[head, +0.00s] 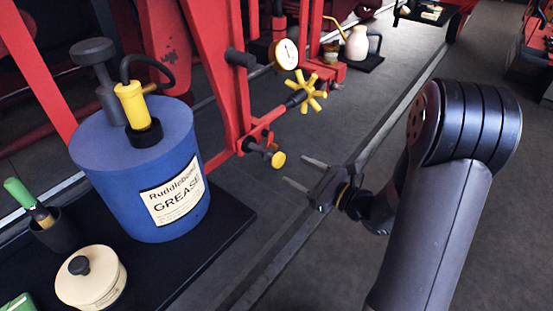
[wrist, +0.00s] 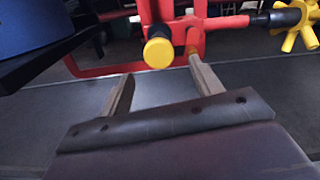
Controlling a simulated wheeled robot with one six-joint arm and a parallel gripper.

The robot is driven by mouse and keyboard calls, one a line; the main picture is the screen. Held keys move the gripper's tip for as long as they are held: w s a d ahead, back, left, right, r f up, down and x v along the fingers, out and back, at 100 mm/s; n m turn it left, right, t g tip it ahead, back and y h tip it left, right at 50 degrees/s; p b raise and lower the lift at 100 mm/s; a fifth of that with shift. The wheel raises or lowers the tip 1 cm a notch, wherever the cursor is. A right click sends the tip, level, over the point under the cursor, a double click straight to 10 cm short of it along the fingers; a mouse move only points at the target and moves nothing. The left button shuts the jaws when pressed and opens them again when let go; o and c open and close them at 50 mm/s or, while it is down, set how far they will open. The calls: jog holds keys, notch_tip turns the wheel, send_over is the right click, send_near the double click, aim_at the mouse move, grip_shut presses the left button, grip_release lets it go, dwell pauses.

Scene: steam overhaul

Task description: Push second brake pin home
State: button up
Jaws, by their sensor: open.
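A brake pin with a round yellow head (head: 278,159) sits in the lower end of the red brake frame (head: 232,80), its head standing out from the metal. In the wrist view the yellow head (wrist: 158,53) shows just beyond and between the fingertips, apart from them. My gripper (head: 294,170) is open and empty, to the right of the pin head and pointing at it. Its two fingers also show in the wrist view (wrist: 160,70). How deep the pin sits is hard to tell.
A yellow star handwheel (head: 306,92) and a gauge (head: 286,54) are above the pin. A blue grease drum (head: 140,170) and a cream pot (head: 90,278) stand on a black shelf (head: 215,240) at left. A rail (head: 385,128) runs beneath my gripper.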

aim_at(268, 155)
jog(key=x, duration=0.7)
jog(key=shift+w+a, duration=0.15)
jog(key=shift+a, duration=0.05)
jog(key=shift+c, duration=0.5)
grip_shut()
jog(key=b+x, duration=0.2)
jog(key=x, duration=0.2)
jog(key=shift+w+a+f, duration=0.15)
jog(key=shift+w+a, duration=0.05)
jog(key=shift+a, duration=0.1)
jog(key=shift+w+a, duration=0.2)
jog(key=shift+a, duration=0.05)
jog(key=shift+r, duration=0.25)
